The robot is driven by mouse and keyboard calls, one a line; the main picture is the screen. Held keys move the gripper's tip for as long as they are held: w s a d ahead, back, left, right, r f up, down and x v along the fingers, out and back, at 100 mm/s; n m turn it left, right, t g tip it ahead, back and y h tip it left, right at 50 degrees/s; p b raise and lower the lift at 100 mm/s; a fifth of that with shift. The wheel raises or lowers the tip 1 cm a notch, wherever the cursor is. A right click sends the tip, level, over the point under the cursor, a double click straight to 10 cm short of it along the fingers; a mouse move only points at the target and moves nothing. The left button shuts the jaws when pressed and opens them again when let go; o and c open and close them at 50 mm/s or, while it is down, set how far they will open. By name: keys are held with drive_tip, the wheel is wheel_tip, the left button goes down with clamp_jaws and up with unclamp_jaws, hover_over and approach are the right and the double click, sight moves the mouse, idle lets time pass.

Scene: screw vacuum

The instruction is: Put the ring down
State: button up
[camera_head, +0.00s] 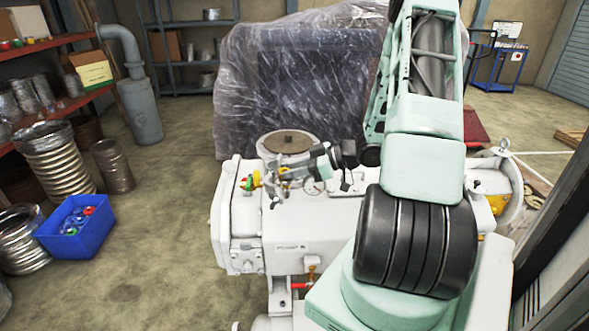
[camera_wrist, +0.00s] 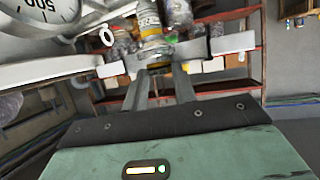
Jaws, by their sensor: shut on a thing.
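My gripper (camera_head: 272,180) reaches left over the white pump machine (camera_head: 290,217), above its body. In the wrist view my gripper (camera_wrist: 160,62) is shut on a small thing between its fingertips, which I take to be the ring. Its shape is hard to make out against the silver and yellow shapes behind. In the head view the ring is too small to tell from the yellow and red parts beside the fingertips. A round flange (camera_head: 289,143) with a brown top stands on the machine behind my gripper.
A round dial gauge (camera_wrist: 38,8) is close at the upper left of the wrist view. A blue crate (camera_head: 75,244) with coloured parts stands on the floor at left, near metal bellows (camera_head: 55,165) and red shelves (camera_head: 52,45). A plastic-wrapped load (camera_head: 300,75) stands behind the machine.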

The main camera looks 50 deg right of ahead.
drive_tip(key=shift+f, duration=0.4)
drive_tip(key=o, duration=0.9)
drive_tip(key=shift+o, duration=0.2)
